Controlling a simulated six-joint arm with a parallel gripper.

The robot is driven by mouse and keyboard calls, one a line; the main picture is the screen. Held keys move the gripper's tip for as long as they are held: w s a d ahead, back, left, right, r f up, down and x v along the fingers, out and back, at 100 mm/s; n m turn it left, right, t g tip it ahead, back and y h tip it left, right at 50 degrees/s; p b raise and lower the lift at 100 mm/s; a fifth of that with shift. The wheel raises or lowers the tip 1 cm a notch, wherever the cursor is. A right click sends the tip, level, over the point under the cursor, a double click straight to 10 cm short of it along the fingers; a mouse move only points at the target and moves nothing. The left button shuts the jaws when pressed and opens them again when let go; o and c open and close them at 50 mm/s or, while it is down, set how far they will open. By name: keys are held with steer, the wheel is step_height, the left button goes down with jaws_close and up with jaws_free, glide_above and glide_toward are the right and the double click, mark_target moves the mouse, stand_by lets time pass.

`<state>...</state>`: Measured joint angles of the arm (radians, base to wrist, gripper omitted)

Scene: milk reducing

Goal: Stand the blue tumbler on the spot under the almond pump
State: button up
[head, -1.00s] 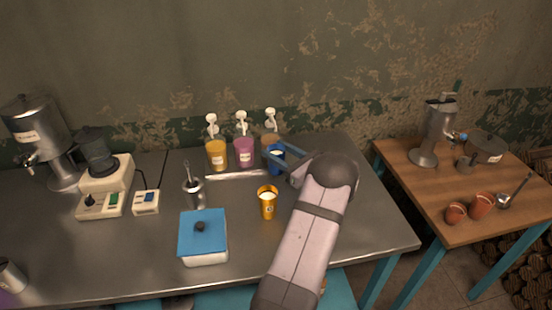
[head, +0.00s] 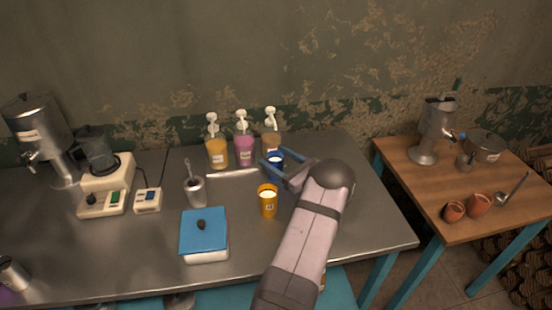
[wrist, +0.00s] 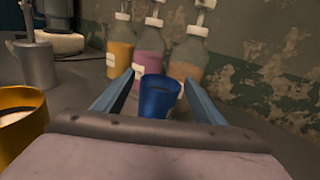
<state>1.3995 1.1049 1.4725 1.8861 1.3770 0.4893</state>
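The blue tumbler (head: 276,160) stands in front of the brown pump bottle (head: 270,140), at the right end of the row of pumps. I cannot read the labels to confirm which is almond. My gripper (head: 271,157) is open, with one finger on either side of the tumbler. In the wrist view the tumbler (wrist: 158,98) is upright between the fingers (wrist: 159,76), with a gap on both sides. The brown bottle (wrist: 187,58) is just behind it. The spot under the tumbler is hidden.
Yellow (head: 217,154) and pink (head: 243,149) pump bottles stand to the left. The counter's right end is clear.

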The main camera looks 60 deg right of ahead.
steer(key=shift+r, duration=0.2)
steer(key=shift+s+f, duration=0.1)
steer(key=shift+s, duration=0.2)
steer(key=s+b, duration=0.1)
steer(key=s, duration=0.2)
steer(key=s+a, duration=0.1)
steer(key=s, duration=0.3)
steer(key=s+a+b, duration=0.1)
steer(key=s, duration=0.3)
steer(key=shift+s+a+b, duration=0.1)
steer(key=shift+a+b, duration=0.1)
steer(key=shift+b, duration=0.15)
